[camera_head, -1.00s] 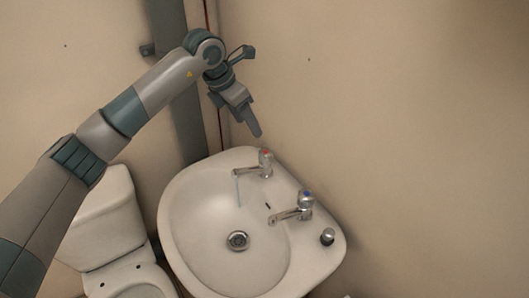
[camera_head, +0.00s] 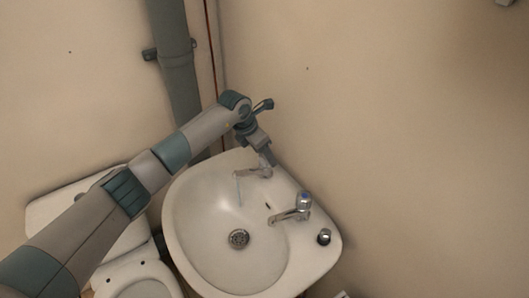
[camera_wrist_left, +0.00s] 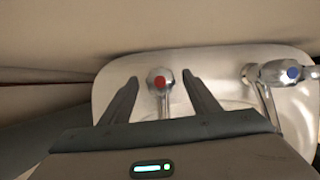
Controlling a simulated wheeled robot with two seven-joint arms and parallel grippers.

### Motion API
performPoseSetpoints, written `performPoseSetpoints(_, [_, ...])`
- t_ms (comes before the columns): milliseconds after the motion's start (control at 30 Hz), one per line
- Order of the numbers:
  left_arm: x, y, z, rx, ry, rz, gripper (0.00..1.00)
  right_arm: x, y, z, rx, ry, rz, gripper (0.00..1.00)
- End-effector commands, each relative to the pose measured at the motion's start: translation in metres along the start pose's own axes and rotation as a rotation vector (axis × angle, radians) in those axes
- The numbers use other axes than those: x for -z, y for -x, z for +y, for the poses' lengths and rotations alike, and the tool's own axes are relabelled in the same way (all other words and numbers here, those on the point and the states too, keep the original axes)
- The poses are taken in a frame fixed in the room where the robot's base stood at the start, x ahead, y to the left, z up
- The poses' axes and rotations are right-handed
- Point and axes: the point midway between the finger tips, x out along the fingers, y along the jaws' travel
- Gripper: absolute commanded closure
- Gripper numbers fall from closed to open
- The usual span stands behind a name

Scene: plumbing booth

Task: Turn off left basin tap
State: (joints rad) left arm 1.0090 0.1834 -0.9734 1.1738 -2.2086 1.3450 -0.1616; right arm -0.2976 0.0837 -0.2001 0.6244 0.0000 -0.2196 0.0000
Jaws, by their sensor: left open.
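The left basin tap has a red-marked handle and shows in the left wrist view (camera_wrist_left: 160,80); in the head view its spout (camera_head: 254,173) shows with a thin stream of water, and its handle is hidden by my gripper. My left gripper (camera_head: 270,158) is over this tap. In the left wrist view its two open fingers (camera_wrist_left: 162,84) stand on either side of the red-marked handle, apart from it. The white basin (camera_head: 205,215) is below. My right gripper is not in view.
The blue-marked tap (camera_head: 303,201) stands to the right on the basin, with a small round metal knob (camera_head: 324,237) beyond it. A toilet (camera_head: 140,278) is at the left. A grey pipe (camera_head: 175,65) runs down the back wall near the corner.

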Motion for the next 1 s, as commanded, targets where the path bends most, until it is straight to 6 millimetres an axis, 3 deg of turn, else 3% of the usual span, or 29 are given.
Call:
performPoseSetpoints(200, [0.001, -0.011, 0.000, 0.000, 0.001, 0.001, 0.44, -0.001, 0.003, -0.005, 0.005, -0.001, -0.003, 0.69])
performPoseSetpoints(467, [0.001, -0.012, 0.000, 0.000, 0.000, 0.001, 0.44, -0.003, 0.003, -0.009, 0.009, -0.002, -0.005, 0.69])
performPoseSetpoints(667, [0.001, -0.012, 0.000, 0.000, 0.000, 0.001, 0.85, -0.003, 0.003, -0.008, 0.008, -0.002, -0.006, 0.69])
performPoseSetpoints(1000, [0.002, -0.015, 0.001, 0.016, -0.043, 0.001, 0.85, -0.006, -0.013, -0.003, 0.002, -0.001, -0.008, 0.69])
